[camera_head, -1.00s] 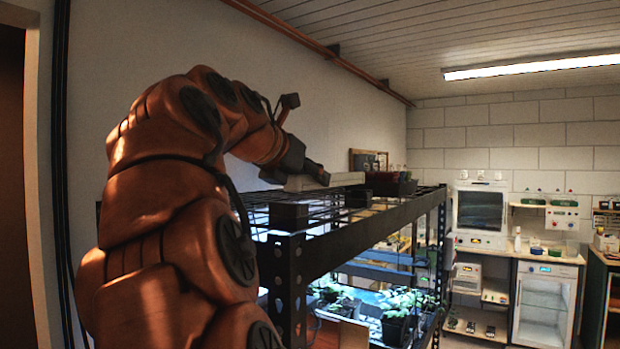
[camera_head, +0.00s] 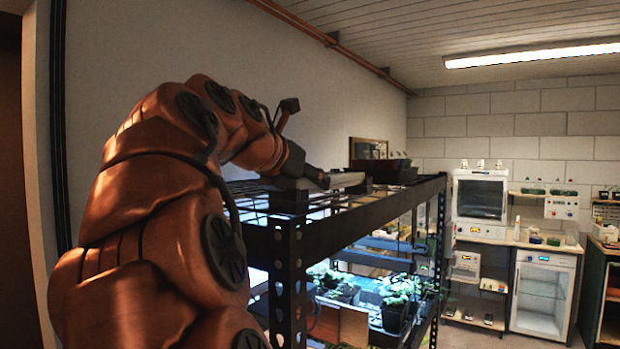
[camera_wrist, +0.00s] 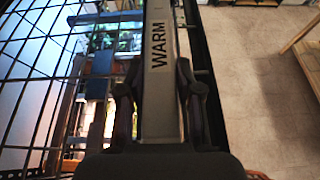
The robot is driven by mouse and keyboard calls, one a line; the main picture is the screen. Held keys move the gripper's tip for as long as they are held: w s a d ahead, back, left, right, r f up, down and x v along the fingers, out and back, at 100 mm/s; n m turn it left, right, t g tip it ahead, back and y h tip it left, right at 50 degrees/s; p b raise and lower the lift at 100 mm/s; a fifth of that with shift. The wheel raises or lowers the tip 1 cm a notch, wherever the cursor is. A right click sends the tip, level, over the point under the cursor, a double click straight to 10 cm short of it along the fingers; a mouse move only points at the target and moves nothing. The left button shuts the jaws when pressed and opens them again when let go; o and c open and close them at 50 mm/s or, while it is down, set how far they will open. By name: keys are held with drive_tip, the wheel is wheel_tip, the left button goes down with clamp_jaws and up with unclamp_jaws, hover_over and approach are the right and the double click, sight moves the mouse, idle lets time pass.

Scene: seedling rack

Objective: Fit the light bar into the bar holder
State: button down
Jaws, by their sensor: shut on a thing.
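The light bar (camera_wrist: 160,110) is long and grey, with the word WARM on it. In the wrist view my gripper (camera_wrist: 161,90) is shut on it, one finger on each side. In the head view the bar (camera_head: 348,180) lies level along the top of the rack, extending away from my gripper (camera_head: 318,180). Two dark blocks on the rack top, a near one (camera_head: 290,198) and a far one (camera_head: 366,188), look like the bar holder. The bar is in line with them and very low. Whether it rests in them is hidden.
The black rack (camera_head: 350,212) has an open wire top (camera_wrist: 40,60) and plants under light below. A dark tray (camera_head: 385,170) stands on top beyond the bar. The wall is close behind; bare floor (camera_wrist: 260,90) lies to the right in the wrist view.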

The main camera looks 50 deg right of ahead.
drive_tip(key=c, duration=0.7)
unclamp_jaws()
drive_tip(key=shift+a, duration=0.1)
drive_tip(key=v, duration=1.1)
drive_tip(key=shift+a+r, duration=0.25)
drive_tip(key=shift+a, duration=0.1)
